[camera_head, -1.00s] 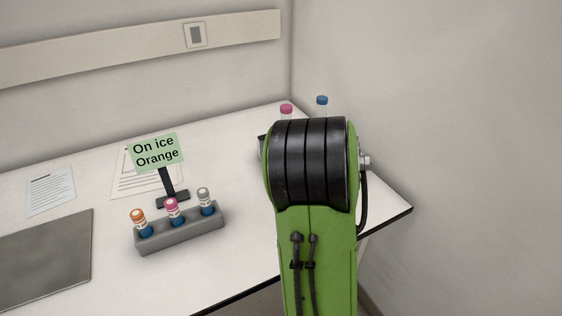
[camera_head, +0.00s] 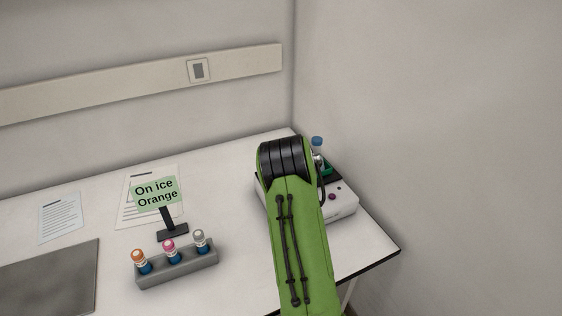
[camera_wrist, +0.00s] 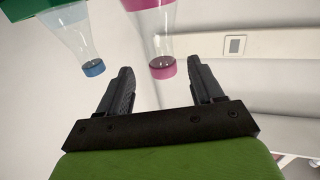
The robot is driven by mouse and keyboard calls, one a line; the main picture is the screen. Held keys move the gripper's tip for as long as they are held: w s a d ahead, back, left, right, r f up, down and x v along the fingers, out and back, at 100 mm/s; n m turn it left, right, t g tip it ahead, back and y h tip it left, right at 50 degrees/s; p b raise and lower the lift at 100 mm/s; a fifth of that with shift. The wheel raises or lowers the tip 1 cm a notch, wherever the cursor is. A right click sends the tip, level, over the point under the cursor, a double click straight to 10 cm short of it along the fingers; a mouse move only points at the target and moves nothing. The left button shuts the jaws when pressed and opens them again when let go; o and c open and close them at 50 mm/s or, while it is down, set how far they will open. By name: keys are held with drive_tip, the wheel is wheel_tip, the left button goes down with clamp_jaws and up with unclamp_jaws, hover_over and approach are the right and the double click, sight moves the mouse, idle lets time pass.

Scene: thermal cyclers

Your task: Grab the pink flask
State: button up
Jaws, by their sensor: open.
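The pink flask (camera_wrist: 160,38) is clear, with a pink cap (camera_wrist: 162,68) and pink at its far end, and appears inverted in the wrist view. My gripper (camera_wrist: 160,66) is open, with one finger on each side of the pink cap. I cannot tell how deep the cap lies between the fingers, and no contact shows. In the head view my green arm hides the pink flask and my gripper. A blue-capped flask (camera_wrist: 75,40) is left of the pink one in the wrist view. Its blue cap (camera_head: 317,141) shows right of my arm in the head view.
A white device (camera_head: 342,204) stands at the table's back right corner, near the wall. A grey rack (camera_head: 178,269) with orange-, pink- and grey-capped vials stands left of my arm, before an "On ice Orange" sign (camera_head: 155,193). Papers (camera_head: 60,217) lie farther left.

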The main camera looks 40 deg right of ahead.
drive_tip(key=shift+p+x, duration=0.95)
drive_tip(key=shift+x, duration=0.35)
drive_tip(key=p+x, duration=0.1)
drive_tip(key=x, duration=0.4)
drive_tip(key=shift+f, duration=0.1)
drive_tip(key=shift+a, duration=0.1)
drive_tip(key=shift+c, duration=0.3)
clamp_jaws()
